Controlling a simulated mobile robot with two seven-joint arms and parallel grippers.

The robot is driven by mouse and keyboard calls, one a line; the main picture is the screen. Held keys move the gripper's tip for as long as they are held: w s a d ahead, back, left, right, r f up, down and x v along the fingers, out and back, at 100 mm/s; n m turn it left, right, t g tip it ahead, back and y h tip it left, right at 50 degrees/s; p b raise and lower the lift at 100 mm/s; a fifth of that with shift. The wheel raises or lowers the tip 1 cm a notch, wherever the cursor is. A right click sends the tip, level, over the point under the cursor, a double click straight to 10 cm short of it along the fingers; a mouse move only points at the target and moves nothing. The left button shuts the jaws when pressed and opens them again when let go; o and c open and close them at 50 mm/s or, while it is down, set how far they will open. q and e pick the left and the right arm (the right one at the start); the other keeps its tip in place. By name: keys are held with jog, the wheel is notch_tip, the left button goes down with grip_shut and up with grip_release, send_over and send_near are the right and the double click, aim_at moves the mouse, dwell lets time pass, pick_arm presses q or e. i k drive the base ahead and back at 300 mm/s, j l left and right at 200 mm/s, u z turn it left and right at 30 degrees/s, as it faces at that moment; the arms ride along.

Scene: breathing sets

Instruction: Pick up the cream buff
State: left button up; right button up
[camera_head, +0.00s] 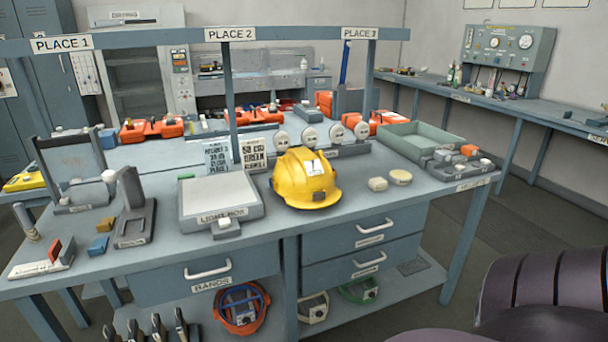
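Two small pale pads lie on the workbench top to the right of the yellow helmet. One is a cream, rounded block (377,184), closer to the helmet. The other is a rounder, yellower cream pad (401,177) just to its right. They look slightly apart. I cannot tell for certain which of them is the cream buff. Neither gripper shows. A dark, ribbed shape at the lower right is probably part of my own arm, with no fingers visible.
The yellow helmet (305,180) stands left of the pads. A green tray (440,141) and small grey fixtures (452,163) sit behind and right. A light box (220,203) is further left. The bench front before the pads is clear.

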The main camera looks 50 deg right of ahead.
aim_at(377, 184)
jog(key=z, duration=2.1)
